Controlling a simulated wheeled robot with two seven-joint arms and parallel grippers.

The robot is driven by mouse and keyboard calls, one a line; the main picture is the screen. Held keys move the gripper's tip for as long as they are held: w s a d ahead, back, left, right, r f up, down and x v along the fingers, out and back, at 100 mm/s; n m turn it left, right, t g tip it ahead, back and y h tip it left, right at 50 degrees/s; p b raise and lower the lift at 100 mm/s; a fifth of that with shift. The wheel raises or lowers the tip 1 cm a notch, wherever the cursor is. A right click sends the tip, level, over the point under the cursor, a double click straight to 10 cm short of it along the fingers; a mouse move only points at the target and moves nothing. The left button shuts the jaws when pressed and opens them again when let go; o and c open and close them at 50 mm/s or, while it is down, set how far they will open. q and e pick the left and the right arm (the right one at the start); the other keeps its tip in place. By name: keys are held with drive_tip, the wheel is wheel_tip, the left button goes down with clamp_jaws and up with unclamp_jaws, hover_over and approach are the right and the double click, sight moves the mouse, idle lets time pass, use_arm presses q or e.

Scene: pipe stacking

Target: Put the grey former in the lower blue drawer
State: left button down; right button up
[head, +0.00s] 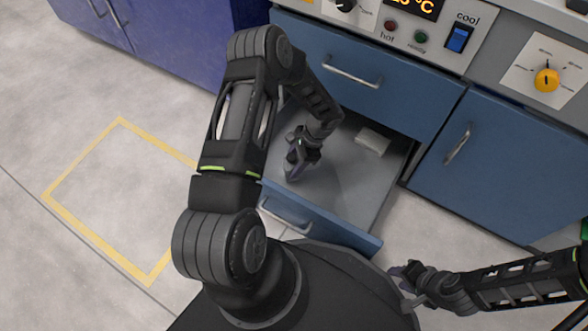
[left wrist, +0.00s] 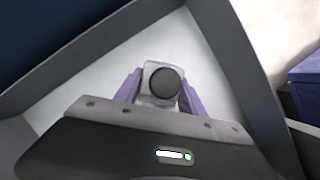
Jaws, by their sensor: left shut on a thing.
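The lower blue drawer (head: 345,238) is pulled open, and its light grey inside shows in the head view. My left gripper (head: 294,168) is over the left part of the open drawer, pointing down. In the left wrist view its purple fingers are shut on the grey former (left wrist: 147,79), which shows a dark round end. In the head view the former is hidden by the gripper. I cannot tell whether it touches the drawer floor. My right gripper (head: 402,276) is at the lower right, outside the drawer; its fingers are too small to read.
A pale block (head: 373,140) lies at the back right of the drawer. The upper blue drawer (head: 390,90) and the blue door (head: 500,170) are shut. A control panel (head: 420,22) is above. A yellow outline (head: 85,145) marks clear floor at the left.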

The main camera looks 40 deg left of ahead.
use_arm(q)
drive_tip(key=shift+f+b, duration=0.8)
drive_tip(key=shift+f, duration=1.05)
drive_tip(key=shift+f, duration=0.15)
drive_tip(key=c, duration=0.7)
unclamp_jaws()
drive_tip(key=shift+w+d+r, duration=0.1)
drive_tip(key=shift+r, duration=0.4)
drive_tip(key=p+v, duration=0.3)
drive_tip(key=v, duration=0.8)
drive_tip(key=shift+r+p, duration=0.1)
drive_tip(key=shift+p, duration=0.3)
